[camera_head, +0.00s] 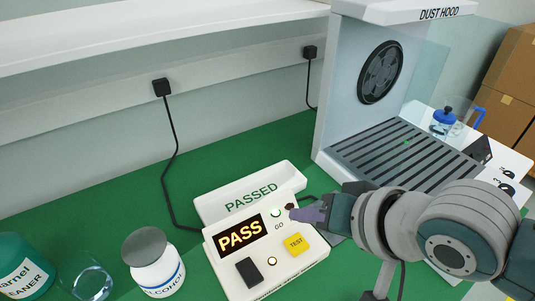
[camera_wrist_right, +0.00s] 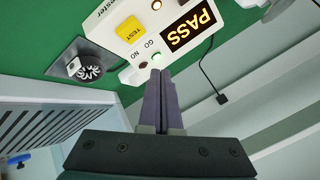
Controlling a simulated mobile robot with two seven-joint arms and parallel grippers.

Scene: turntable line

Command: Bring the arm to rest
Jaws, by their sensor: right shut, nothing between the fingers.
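My right gripper (camera_head: 300,212) reaches in from the right in the head view, with its fingers together and empty. Its fingertips are over the right part of the white tester (camera_head: 222,262), close to the lit green GO lamp (camera_head: 276,213); I cannot tell whether they touch it. The right wrist view shows the closed fingers (camera_wrist_right: 156,85) pointing at the tester (camera_wrist_right: 130,60) near its GO and NO lamps. The tester display (camera_head: 241,234) reads PASS. Its yellow TEST button (camera_head: 296,243) is clear of the gripper. My left gripper is in no view.
A white PASSED tray (camera_head: 215,208) stands behind the tester. A white alcohol bottle (camera_head: 154,264), a glass dish (camera_head: 92,282) and a green cleaner jar (camera_head: 22,268) stand left. The dust hood (camera_head: 345,80) with its slatted grille (camera_head: 400,150) is behind my right arm. The green bench (camera_head: 120,205) is clear at back left.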

